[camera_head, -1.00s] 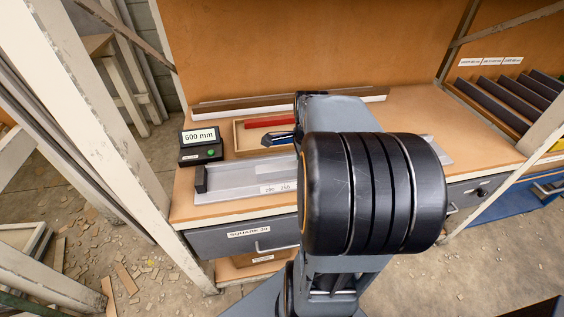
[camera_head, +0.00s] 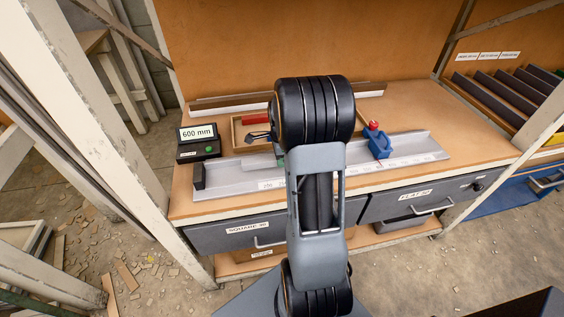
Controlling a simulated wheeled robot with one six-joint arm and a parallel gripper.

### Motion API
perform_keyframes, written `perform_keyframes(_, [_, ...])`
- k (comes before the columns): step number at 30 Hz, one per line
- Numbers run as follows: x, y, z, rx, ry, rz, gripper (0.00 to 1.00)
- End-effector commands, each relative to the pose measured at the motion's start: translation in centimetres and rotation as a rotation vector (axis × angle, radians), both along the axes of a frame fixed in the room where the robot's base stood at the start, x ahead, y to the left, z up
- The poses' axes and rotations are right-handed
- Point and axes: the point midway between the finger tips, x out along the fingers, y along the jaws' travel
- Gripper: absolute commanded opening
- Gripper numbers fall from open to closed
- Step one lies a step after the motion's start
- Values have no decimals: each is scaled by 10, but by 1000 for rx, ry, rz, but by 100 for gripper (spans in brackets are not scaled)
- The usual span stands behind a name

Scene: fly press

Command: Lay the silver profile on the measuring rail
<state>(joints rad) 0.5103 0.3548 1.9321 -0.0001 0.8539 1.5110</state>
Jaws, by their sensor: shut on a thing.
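The measuring rail (camera_head: 225,180) is a long grey metal channel along the bench front, with a dark end stop (camera_head: 199,176) at its left and number labels on its front edge. A blue stop block with a red knob (camera_head: 379,142) stands on its right part. A short pale grey-green piece (camera_head: 258,160) shows at the rail's back edge, left of my arm; I cannot tell whether it is the silver profile. My arm covers the middle of the rail. My gripper is hidden behind my arm, so its hold on anything does not show.
A black readout showing 600 mm (camera_head: 198,142) stands left of a wooden tray (camera_head: 236,138) with a red item and a dark tool. A brown bar (camera_head: 228,101) and a white bar (camera_head: 240,109) lie along the back. The bench top's right end (camera_head: 455,115) is clear.

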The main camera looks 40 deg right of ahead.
Motion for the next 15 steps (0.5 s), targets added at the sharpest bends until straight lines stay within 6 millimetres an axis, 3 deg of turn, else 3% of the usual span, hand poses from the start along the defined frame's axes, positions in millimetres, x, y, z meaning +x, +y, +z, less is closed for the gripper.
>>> perform_keyframes(5, [-1,0,-22,1,2,0,5])
perform_keyframes(15, [-1,0,-25,0,0,0,5])
